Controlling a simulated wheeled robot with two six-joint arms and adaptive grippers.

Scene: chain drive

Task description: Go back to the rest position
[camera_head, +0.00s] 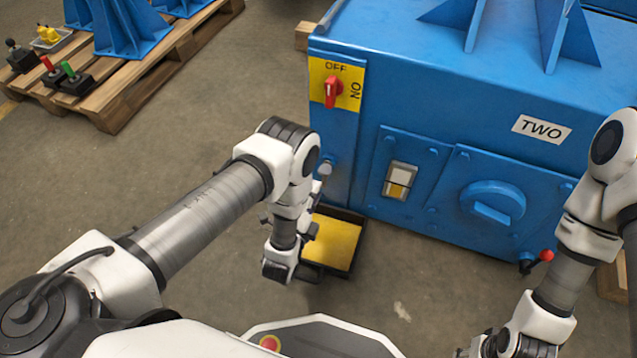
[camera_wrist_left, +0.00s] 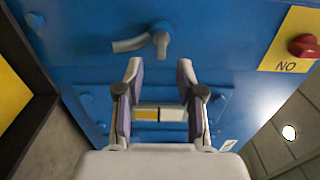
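My left arm reaches in from the left in the head view and bends down beside the blue machine's corner. My left gripper (camera_wrist_left: 159,70) shows clearly in the left wrist view. Its two fingers are apart with nothing between them, and they point at the machine's blue face. In the head view its fingers are hard to make out. My right arm comes down at the right edge of the head view. My right gripper (camera_head: 492,346) is at the bottom edge, partly cut off, and its fingers cannot be read.
The blue machine (camera_head: 430,100) has a red switch (camera_head: 333,91), a grey handle (camera_wrist_left: 158,42), a sight window (camera_head: 399,180) and a red-knobbed lever (camera_head: 545,256). A black-rimmed yellow tray (camera_head: 335,245) lies beside the left arm. A pallet (camera_head: 118,105) stands far left. The middle floor is clear.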

